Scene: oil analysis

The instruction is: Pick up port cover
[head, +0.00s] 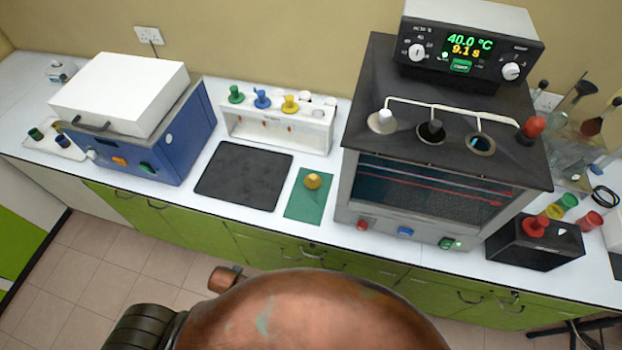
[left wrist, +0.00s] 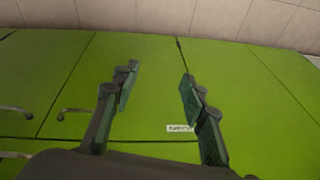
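A yellow knobbed piece (head: 313,181), possibly the port cover, stands on the green mat (head: 306,208) on the counter. The bath unit (head: 360,75) has several round openings in its dark top. My left gripper (left wrist: 159,73) is open and empty in the left wrist view, in front of the green cabinet doors (left wrist: 150,95) and away from these pieces. My right gripper is not in view.
A dark mat (head: 243,178) lies left of the green mat. A white rack (head: 277,128) with green, blue and yellow knobs stands behind. A blue-and-white machine (head: 140,115) is at left. A black block (head: 535,243) with a red knob stands at right.

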